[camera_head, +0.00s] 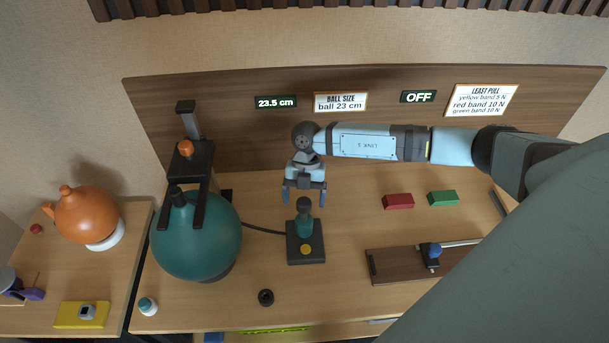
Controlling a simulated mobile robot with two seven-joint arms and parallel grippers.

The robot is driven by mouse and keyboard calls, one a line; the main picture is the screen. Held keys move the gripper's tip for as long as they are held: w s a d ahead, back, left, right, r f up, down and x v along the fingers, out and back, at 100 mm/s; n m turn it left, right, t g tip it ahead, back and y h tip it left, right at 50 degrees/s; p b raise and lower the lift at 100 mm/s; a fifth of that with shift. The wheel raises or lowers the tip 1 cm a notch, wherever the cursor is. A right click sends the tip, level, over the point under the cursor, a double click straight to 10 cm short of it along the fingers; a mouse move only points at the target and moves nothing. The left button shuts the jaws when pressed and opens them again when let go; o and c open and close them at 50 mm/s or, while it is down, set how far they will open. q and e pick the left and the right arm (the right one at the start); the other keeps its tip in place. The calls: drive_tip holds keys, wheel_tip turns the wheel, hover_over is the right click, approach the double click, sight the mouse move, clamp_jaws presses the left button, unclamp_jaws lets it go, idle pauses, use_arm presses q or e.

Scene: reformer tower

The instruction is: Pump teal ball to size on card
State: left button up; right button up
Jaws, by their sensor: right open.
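The large teal ball (196,240) sits at the left of the main table, under a black caliper frame (187,165) with an orange knob. A display (276,102) on the back panel reads 23.5 cm. The card (340,101) beside it reads "BALL SIZE ball 23 cm". The pump (305,245) has a black base, a yellow button and a teal upright part with a dark top; a dark hose runs from it toward the ball. My right gripper (304,197) is open and empty, pointing down just above the pump top. My left gripper is out of view.
Red (398,201) and green (443,198) blocks and a wooden slide rig (405,264) lie to the right. A small black ring (266,297) and a teal-white bottle (148,306) are near the front.

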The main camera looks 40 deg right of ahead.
drive_tip(key=shift+p+v, duration=1)
drive_tip(key=shift+v, duration=1.1)
